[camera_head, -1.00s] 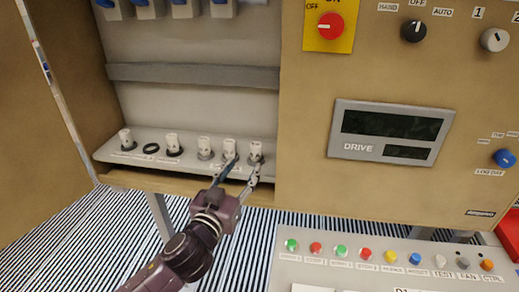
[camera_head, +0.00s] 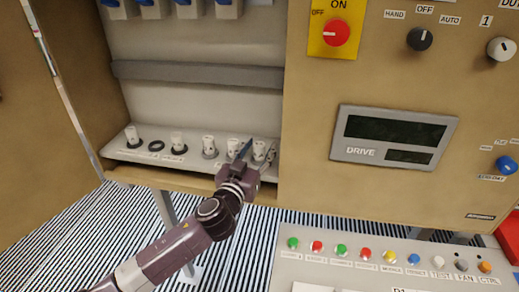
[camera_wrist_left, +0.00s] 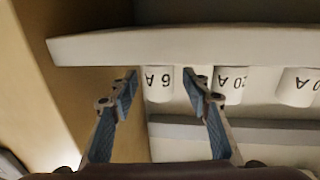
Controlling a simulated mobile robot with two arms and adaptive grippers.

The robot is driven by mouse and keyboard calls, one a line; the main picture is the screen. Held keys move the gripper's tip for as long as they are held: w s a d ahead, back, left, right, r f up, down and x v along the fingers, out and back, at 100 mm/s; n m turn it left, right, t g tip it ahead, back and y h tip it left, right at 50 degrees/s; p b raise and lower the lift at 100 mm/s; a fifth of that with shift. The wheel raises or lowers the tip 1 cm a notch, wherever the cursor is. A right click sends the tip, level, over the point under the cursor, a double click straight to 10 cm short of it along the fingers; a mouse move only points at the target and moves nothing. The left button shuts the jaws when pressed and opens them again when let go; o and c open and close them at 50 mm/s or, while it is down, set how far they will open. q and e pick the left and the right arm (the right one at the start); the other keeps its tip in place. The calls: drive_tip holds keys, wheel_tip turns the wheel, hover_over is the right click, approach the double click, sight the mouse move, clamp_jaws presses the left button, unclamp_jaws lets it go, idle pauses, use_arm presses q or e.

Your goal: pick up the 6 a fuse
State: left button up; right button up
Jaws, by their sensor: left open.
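The 6 A fuse (camera_wrist_left: 158,84) is a white cylinder whose label reads upside down in the left wrist view. In the head view it is the rightmost white fuse (camera_head: 259,150) on the shelf. My left gripper (camera_wrist_left: 163,83) is open, with one finger on each side of this fuse in the wrist view. In the head view the gripper (camera_head: 260,149) is at the right end of the fuse row, partly covering the lower part of the fuse. I cannot tell whether the fingers touch it. My right gripper is not in view.
A 20 A fuse (camera_wrist_left: 231,85) stands close beside one finger, with another 20 A fuse (camera_wrist_left: 298,87) further along. The shelf (camera_head: 122,152) also holds other fuses and a black ring (camera_head: 156,146). The cabinet panel (camera_head: 300,180) is close on the right.

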use_arm(q)
clamp_jaws()
idle(0.3)
drive_tip(key=shift+r, duration=0.1)
